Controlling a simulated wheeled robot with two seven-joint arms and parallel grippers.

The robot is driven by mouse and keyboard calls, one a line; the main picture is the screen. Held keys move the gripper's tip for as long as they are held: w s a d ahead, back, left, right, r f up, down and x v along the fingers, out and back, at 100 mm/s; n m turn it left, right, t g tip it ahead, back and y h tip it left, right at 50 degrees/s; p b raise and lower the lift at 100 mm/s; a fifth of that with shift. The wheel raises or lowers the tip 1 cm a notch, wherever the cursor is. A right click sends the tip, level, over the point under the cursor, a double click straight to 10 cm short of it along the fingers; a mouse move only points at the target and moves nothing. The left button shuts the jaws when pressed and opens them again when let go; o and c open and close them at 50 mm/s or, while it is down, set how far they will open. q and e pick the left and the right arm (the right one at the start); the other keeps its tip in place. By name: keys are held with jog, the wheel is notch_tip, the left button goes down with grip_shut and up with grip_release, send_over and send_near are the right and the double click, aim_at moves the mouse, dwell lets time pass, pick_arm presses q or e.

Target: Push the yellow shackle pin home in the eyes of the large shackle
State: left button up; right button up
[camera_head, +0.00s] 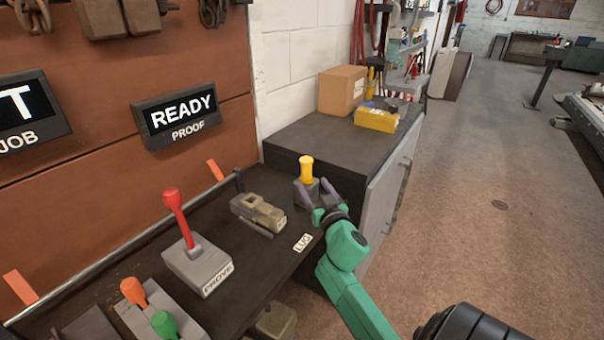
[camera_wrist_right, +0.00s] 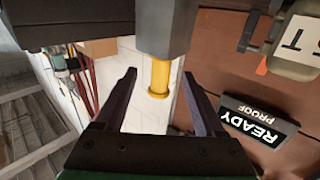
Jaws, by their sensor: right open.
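The yellow pin (camera_head: 306,169) stands upright with its wider head on top, in a grey block (camera_head: 307,187) at the bench's far right end. My right gripper (camera_head: 314,189) is open there, its purple fingers around the block just below the pin. In the right wrist view the yellow pin (camera_wrist_right: 160,77) shows upside down between the two fingers, with a gap on each side. An olive clevis-like piece (camera_head: 258,213) lies on the bench to the left; I cannot tell whether it or the grey block is the large shackle. My left gripper is out of view.
A red lever on a PROVE box (camera_head: 200,264) and orange and green knobs (camera_head: 150,312) stand nearer on the bench. A LUG label (camera_head: 302,242) lies at its front edge. A dark cabinet (camera_head: 290,135) behind carries a cardboard box and a yellow box. A READY sign (camera_head: 181,115) hangs left.

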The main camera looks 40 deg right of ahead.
aim_at(308, 177)
jog(key=x, duration=0.6)
jog(key=shift+w, duration=0.3)
jog(key=shift+s, duration=0.1)
jog(key=c, duration=0.4)
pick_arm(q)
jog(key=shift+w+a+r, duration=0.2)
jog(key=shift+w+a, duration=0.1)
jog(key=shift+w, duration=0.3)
pick_arm(e)
grip_shut()
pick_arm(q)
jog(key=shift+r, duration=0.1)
pick_arm(e)
jog(key=shift+r, duration=0.15)
